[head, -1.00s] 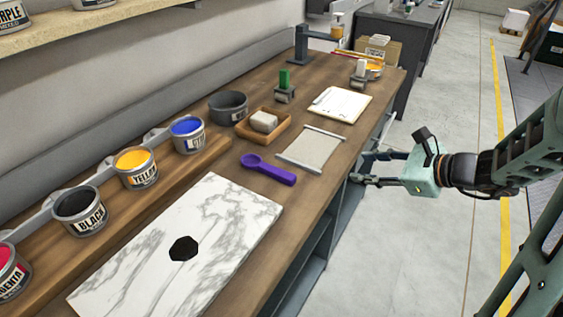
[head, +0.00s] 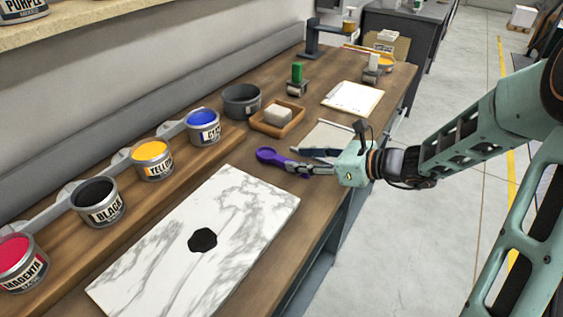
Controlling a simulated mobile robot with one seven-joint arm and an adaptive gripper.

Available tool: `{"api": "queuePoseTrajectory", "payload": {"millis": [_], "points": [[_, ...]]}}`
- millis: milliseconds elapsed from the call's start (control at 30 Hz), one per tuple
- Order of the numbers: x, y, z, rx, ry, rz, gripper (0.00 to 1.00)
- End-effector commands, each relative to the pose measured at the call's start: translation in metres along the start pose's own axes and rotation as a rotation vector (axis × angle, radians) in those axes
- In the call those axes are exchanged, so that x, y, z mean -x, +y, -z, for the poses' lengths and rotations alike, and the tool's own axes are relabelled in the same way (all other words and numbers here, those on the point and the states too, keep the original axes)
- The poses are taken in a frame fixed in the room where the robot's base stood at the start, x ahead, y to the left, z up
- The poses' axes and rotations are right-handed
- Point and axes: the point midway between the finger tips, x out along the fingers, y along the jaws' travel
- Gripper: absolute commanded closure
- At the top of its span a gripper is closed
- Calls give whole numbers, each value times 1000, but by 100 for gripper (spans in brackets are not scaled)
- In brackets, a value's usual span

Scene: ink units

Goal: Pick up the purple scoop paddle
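The purple scoop paddle (head: 269,156) lies on the wooden bench, between the marble slab and a pale sheet. Its round bowl points left and its handle points right towards my gripper. My gripper (head: 301,160) reaches in from the right, low over the bench, with its two fingers spread apart. The nearer finger overlaps the handle in the picture and hides part of it. I cannot tell whether the finger touches the handle or is above it.
The marble slab (head: 240,203) with a black ink patch (head: 203,240) lies in front. A wooden tray (head: 262,125) with a pale block (head: 278,114) stands behind the scoop. Ink cans, including the yellow one (head: 153,162), line the left. The pale sheet (head: 328,136) lies beyond my gripper.

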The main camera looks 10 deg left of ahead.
Motion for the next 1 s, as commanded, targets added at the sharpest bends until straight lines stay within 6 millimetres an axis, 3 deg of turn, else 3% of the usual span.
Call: {"api": "queuePoseTrajectory", "payload": {"millis": [200, 500, 867, 1000], "points": [[-32, 3, 5, 2, 0, -3, 62], [-38, 2, 5, 2, 1, 0, 62], [-37, 3, 5, 2, 1, 0, 100], [-37, 2, 5, 2, 1, 0, 100]]}}
